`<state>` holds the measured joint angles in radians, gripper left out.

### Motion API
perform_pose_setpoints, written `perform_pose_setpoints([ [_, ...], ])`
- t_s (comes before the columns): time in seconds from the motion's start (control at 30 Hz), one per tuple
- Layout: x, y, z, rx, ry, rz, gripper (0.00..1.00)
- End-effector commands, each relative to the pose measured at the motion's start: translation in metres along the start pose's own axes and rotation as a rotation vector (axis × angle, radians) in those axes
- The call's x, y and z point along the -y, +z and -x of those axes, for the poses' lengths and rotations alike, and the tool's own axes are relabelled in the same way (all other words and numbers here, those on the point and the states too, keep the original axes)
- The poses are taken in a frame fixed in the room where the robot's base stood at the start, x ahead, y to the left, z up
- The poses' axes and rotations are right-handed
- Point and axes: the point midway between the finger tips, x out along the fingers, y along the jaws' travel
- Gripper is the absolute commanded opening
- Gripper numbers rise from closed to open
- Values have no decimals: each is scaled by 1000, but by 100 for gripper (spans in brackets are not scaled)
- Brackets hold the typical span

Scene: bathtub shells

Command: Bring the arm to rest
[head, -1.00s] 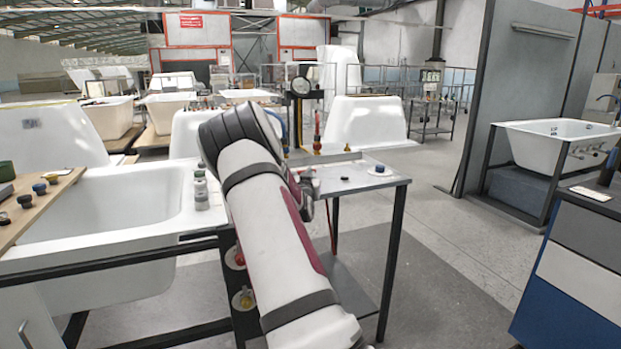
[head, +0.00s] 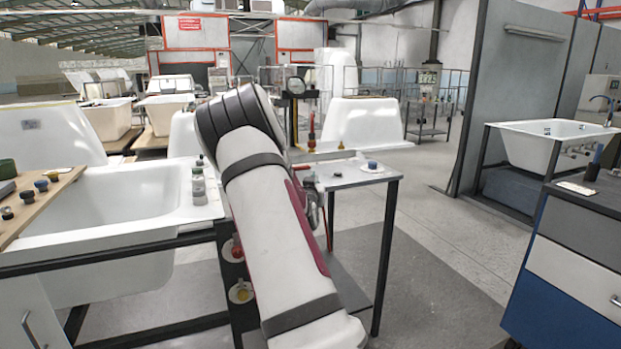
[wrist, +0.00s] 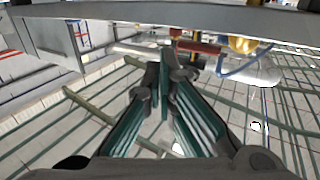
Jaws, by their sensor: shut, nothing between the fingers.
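My arm (head: 268,215) rises through the middle of the head view, bent at a dark ribbed joint near the top. Part of my gripper or wrist shows just right of the arm in the head view, mostly hidden behind it. In the wrist view my gripper (wrist: 166,68) has its two dark green-sided fingers drawn together at the tips, with nothing between them.
A metal table (head: 385,178) stands behind my arm, with a blue-capped item (head: 372,165) on it. A white tub (head: 110,215) in a dark frame is at left, a bottle (head: 198,183) on its rim. A blue cabinet (head: 560,285) stands right. Floor between is clear.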

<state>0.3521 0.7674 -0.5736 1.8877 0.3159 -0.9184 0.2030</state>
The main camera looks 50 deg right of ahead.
Motion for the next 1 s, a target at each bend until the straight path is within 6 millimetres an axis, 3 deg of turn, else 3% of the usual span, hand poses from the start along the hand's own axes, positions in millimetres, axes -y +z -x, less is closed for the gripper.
perform_pose_setpoints([
  [0.3,-21,0,42,1,0,-1,0],
  [0.7,-25,0,50,1,-1,-2,0],
  [0.87,-10,-3,60,71,-18,-34,0],
  [1.0,26,-5,92,241,-77,-87,0],
])
